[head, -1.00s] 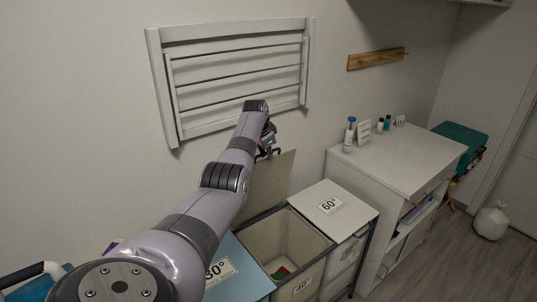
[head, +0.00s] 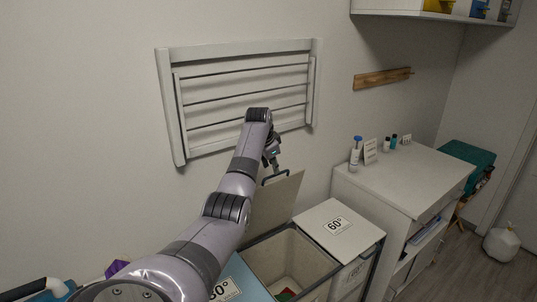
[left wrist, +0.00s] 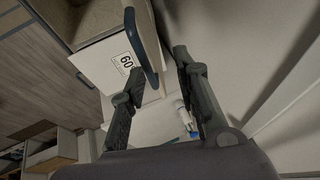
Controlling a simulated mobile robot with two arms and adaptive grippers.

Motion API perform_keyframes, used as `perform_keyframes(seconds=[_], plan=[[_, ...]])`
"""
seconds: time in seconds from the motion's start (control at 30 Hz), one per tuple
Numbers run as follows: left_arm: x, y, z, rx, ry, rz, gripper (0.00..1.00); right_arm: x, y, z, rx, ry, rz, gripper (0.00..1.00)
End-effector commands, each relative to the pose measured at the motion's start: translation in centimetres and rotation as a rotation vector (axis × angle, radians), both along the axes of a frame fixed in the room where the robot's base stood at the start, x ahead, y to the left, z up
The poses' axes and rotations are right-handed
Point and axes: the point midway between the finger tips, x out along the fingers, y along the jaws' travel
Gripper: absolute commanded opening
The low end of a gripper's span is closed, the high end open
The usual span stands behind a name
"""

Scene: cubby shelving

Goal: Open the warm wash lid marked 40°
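The warm wash lid (head: 277,203) stands raised, nearly upright, at the back of its bin (head: 300,250), whose inside is open to view. Its dark handle (head: 275,178) shows along the lid's top edge. My left gripper (head: 272,156) is just above the handle and looks apart from it. The 40° mark is not readable now. My right gripper is not in view.
The closed white 60° lid (head: 338,224) is to the right, and a blue lid (head: 238,283) marked 30° is to the left, partly behind my arm. A drying rack (head: 245,95) hangs on the wall behind my arm. A white cabinet (head: 410,180) stands at right.

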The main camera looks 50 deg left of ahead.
Motion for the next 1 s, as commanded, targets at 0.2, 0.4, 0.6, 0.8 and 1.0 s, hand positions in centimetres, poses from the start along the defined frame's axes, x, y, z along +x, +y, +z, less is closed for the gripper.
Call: perform_keyframes(seconds=[0.2, 0.4, 0.6, 0.8, 1.0], plan=[[-1.6, -0.8, 3.6, 0.003, 0.000, 0.000, 0.29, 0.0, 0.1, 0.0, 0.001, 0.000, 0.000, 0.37], [-2.6, -1.4, 5.7, 0.000, 0.001, -0.001, 0.29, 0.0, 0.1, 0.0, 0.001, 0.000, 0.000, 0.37], [-2.9, -1.5, 6.2, 0.000, 0.002, -0.001, 0.29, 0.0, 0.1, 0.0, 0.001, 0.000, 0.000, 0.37], [-2.8, -1.5, 6.2, 0.000, 0.002, -0.001, 0.29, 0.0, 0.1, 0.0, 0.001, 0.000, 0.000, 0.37], [-2.8, -1.5, 6.2, 0.000, 0.002, -0.001, 0.29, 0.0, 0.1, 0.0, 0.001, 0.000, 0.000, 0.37]])
